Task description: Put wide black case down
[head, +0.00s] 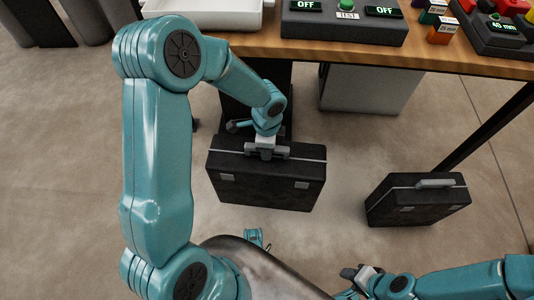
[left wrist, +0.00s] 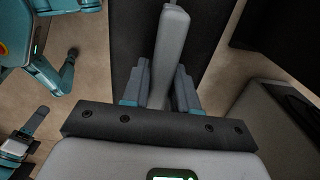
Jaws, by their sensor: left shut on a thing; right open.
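The wide black case (head: 265,180) is upright below the table's front edge, its grey handle at the top. My left gripper (head: 267,148) is shut on that handle from above. In the left wrist view the grey handle (left wrist: 170,55) lies between the two fingers (left wrist: 160,90), with the dark case top below it. I cannot tell whether the case's underside touches the floor. My right gripper (head: 357,277) is open and empty, low at the bottom of the head view, apart from the case.
A narrower black case (head: 418,205) stands on the floor to the right. The wooden table (head: 250,47) is behind, with a white tray (head: 205,14) and a control box (head: 345,30) on it. A grey cabinet (head: 370,92) stands underneath. Bare floor lies between the two cases.

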